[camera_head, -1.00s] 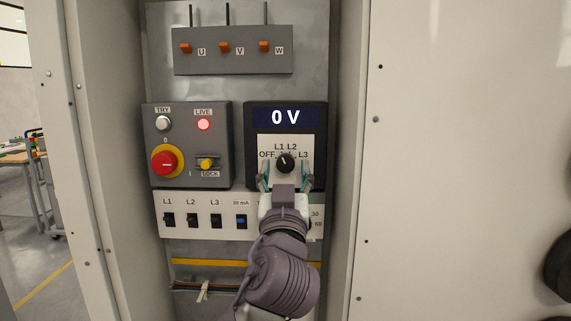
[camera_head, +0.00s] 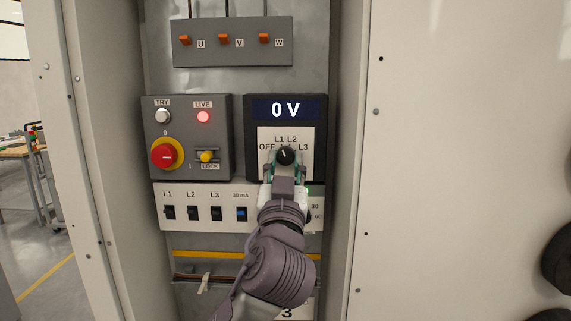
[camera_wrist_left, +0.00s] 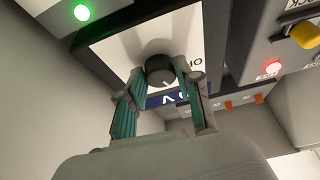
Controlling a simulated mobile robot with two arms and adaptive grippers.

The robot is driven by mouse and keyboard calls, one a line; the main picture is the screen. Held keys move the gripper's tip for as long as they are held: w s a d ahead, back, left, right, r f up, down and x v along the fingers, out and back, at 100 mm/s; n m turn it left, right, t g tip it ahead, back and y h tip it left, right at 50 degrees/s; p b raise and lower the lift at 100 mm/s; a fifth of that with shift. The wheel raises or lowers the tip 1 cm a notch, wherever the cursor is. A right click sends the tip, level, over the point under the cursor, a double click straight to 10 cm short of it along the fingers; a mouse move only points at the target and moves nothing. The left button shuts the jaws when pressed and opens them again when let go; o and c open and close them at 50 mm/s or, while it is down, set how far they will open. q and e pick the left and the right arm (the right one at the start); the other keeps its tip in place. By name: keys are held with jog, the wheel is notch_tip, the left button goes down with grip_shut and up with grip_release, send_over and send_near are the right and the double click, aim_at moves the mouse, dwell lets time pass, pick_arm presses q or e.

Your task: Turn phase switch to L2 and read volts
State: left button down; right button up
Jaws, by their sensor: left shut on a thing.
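The black phase switch knob (camera_head: 285,156) sits on a white plate (camera_head: 305,170) marked OFF, L1, L2 and L3. Its pointer aims up and slightly left; I cannot tell exactly which mark it is on. The display (camera_head: 286,109) above reads 0 V. My left gripper (camera_head: 285,163) has come up to the knob from below, and its fingers are closed on the knob's sides. The left wrist view shows the knob (camera_wrist_left: 160,70) between the two green-padded fingers (camera_wrist_left: 158,82). My right gripper is not in view.
Left of the meter is a grey box (camera_head: 220,140) with a red rotary switch (camera_head: 165,154), a lit red LIVE lamp (camera_head: 204,117) and a yellow LOCK knob (camera_head: 207,156). Breakers (camera_head: 192,213) line the strip below. Cabinet walls (camera_head: 350,200) flank both sides.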

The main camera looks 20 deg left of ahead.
pick_arm(q)
jog(key=m+h+p, duration=0.1)
jog(key=m, duration=0.1)
jog(key=m+h+p, duration=0.1)
jog(key=m, duration=0.2)
jog(key=shift+a+r+h, duration=0.2)
jog(key=shift+h, duration=0.2)
jog(key=m+h+p, duration=0.2)
jog(key=m+p, duration=0.1)
jog(key=m, duration=0.1)
jog(key=shift+s+r, duration=0.1)
jog(key=shift+a+m+g+h+p, duration=0.1)
jog(key=shift+m+g+h+p, duration=0.3)
jog(key=shift+m+p, duration=0.6)
jog(key=shift+m, duration=0.4)
jog(key=shift+f, duration=0.2)
jog(key=c, duration=0.8)
grip_release()
